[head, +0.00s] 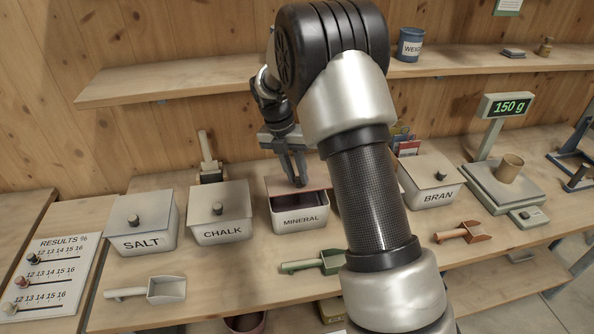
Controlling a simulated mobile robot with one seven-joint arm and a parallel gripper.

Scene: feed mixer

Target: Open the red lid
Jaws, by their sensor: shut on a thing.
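A white box labelled MINERAL (300,222) stands on the bench in the middle. A reddish lid (317,182) shows as a narrow strip at the back of its top. In front of the strip, the dark inside of the box is open to view. My gripper (298,182) points down over the lid, its fingers shut at the lid's middle. The lid's knob is hidden by the fingers. My arm hides what stands right of the box.
Lidded boxes labelled SALT (143,222), CHALK (221,212) and BRAN (432,180) stand in the same row. A green scoop (315,263) lies in front of the MINERAL box. A scale (502,187) reading 150 g stands right. A shelf (185,82) runs behind.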

